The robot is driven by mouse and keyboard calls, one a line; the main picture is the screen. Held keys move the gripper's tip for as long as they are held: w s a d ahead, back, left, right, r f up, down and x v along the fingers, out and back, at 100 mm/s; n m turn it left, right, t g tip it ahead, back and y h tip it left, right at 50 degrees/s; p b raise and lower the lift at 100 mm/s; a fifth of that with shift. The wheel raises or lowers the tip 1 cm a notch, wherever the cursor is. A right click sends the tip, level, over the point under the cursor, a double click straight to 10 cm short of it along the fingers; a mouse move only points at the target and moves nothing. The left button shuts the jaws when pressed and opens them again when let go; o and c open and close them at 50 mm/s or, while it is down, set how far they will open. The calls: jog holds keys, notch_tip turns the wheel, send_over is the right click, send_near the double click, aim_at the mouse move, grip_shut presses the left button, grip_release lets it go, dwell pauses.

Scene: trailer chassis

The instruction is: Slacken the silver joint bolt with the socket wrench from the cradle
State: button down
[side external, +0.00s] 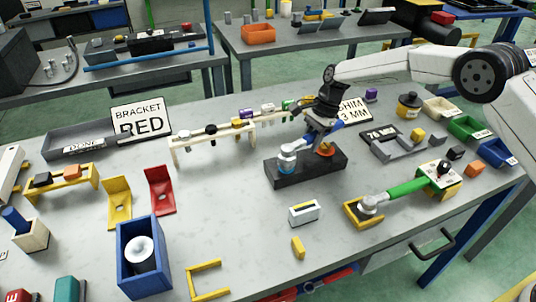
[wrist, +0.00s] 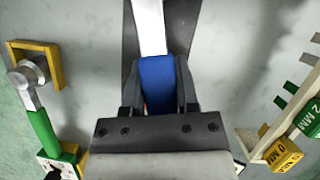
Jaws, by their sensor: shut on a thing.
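My gripper (side external: 318,128) is shut on the blue handle (wrist: 163,88) of a wrench, whose silver shank (wrist: 149,28) runs out of the top of the wrist view. In the side view the wrench is above a black block (side external: 312,175). Its silver head (side external: 288,150) is over the block's left end, above a silver and pale-blue round part (side external: 287,164). A silver bolt cannot be made out apart from these. An orange round part (side external: 325,150) sits at the block's right end. A green-handled tool (side external: 405,188) rests with its silver end in a yellow U-shaped holder (side external: 352,212).
A pale rack (side external: 215,143) with coloured pieces stands behind the block, beside the shim sign (side external: 352,108). A grey bracket tray (side external: 400,146) lies to the right. A white box (side external: 304,212) stands in front. Bare table lies left of the block.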

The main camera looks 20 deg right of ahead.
jog(key=shift+r, duration=2.35)
jog(key=shift+s+d+f+n, duration=0.1)
jog(key=shift+s+d+n, duration=0.4)
jog(key=shift+d, duration=0.1)
jog(key=s+d+n+g+h, duration=0.1)
jog(key=s+d+n+h, duration=0.1)
jog(key=s+d+n, duration=0.4)
jog(key=s+d+f+n+g+h, duration=0.1)
jog(key=s+d+n+g+h, duration=0.1)
jog(key=s+d+n, duration=0.4)
jog(key=s+n, duration=0.1)
jog(key=s, duration=0.4)
jog(key=shift+d+f+n, duration=0.2)
jog(key=shift+d+n, duration=0.05)
jog(key=shift+n, duration=0.15)
